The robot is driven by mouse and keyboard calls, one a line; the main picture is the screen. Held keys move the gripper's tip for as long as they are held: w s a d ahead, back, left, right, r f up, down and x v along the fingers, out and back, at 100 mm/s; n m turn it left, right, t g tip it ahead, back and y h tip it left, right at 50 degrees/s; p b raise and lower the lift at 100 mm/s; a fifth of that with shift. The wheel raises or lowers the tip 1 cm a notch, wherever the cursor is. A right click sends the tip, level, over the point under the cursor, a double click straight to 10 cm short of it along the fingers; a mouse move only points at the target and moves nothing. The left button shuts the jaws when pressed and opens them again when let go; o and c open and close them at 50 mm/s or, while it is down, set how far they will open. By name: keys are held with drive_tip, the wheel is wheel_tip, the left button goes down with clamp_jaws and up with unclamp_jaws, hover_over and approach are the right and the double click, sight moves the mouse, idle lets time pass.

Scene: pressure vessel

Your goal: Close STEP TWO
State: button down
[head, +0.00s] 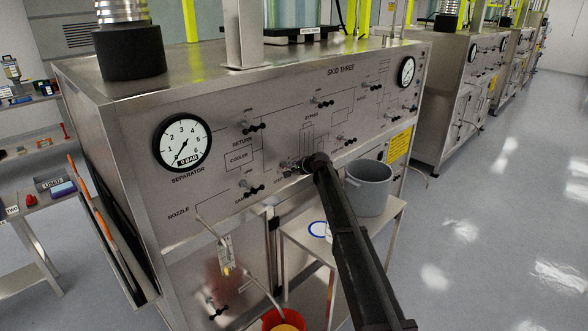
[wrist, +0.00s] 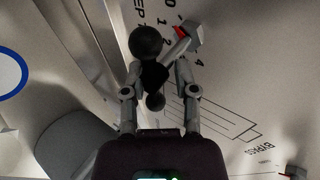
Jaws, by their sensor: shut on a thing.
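In the wrist view, a black tee-shaped valve handle (wrist: 152,74) with round ends stands out from the steel panel. My gripper (wrist: 157,68) has its two fingers on either side of it and is shut on it. Beside it is a grey part with a red mark (wrist: 180,32), close to a printed number scale. Part of a label ending in "EP" (wrist: 139,6) shows; the rest is cut off, so I cannot read which step it is. In the head view, my gripper (head: 306,164) is against the lower middle of the panel and hides most of the valve.
The panel marked SKID THREE (head: 341,70) carries several other black-handled valves and a separator gauge (head: 182,142) reading near zero. A grey bucket (head: 369,190) stands on a small side table (head: 300,238) right of my arm. Open floor lies to the right.

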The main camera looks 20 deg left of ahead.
drive_tip(key=shift+w, duration=0.15)
idle(0.3)
drive_tip(key=shift+c, duration=1.8)
unclamp_jaws()
drive_tip(key=shift+a, duration=0.1)
